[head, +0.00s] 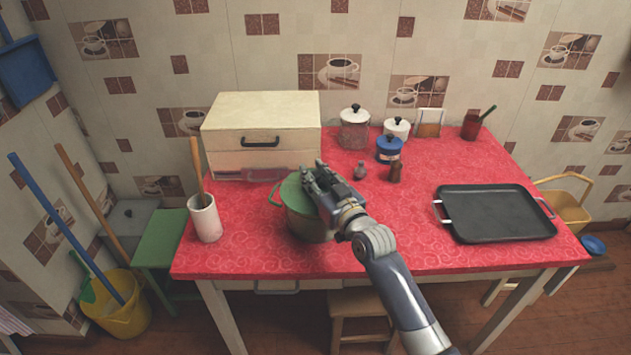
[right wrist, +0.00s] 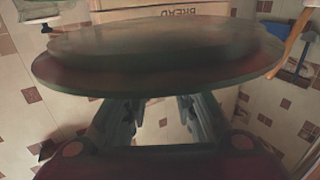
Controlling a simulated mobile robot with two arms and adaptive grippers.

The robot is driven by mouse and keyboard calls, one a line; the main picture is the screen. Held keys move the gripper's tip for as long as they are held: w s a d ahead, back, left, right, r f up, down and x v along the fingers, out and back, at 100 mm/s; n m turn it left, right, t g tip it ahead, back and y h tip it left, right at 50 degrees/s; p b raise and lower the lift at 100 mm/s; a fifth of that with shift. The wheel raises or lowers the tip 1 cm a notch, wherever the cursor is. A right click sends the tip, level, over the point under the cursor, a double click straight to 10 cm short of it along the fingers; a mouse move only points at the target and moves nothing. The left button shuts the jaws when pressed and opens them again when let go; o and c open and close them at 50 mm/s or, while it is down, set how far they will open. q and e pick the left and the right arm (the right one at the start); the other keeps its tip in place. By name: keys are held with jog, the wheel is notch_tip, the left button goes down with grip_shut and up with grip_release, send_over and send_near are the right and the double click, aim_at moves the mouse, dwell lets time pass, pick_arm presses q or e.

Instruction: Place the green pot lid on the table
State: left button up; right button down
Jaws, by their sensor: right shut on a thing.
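The green pot lid (head: 293,193) is at the top of a green pot (head: 306,226) near the middle of the red table (head: 410,255). My right gripper (head: 318,184) comes in over the lid from the right and is shut on it. In the right wrist view the lid (right wrist: 160,55) is a wide, blurred dark disc right in front of the fingers (right wrist: 160,125). The spot where the fingers grip is hidden. I cannot tell whether the lid touches the pot rim. My left gripper is not in view.
A cream bread box (head: 260,125) stands behind the pot, and a white utensil holder (head: 204,220) is to its left. A black tray (head: 495,213) lies at the right. Jars (head: 354,130) and small shakers (head: 395,171) stand at the back. The cloth between pot and tray is mostly clear.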

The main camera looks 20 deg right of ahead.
jog(key=shift+w+d+f, duration=0.2)
jog(key=shift+w+f, duration=0.2)
jog(key=shift+f, duration=0.15)
jog(key=shift+w+d+f, duration=0.15)
jog(key=shift+w+f, duration=0.25)
jog(key=shift+f, duration=0.15)
jog(key=shift+s+f+p, duration=0.1)
jog(key=shift+f+p, duration=0.2)
jog(key=shift+f, duration=0.1)
jog(key=shift+f, duration=0.25)
jog(key=c, duration=1.3)
grip_release()
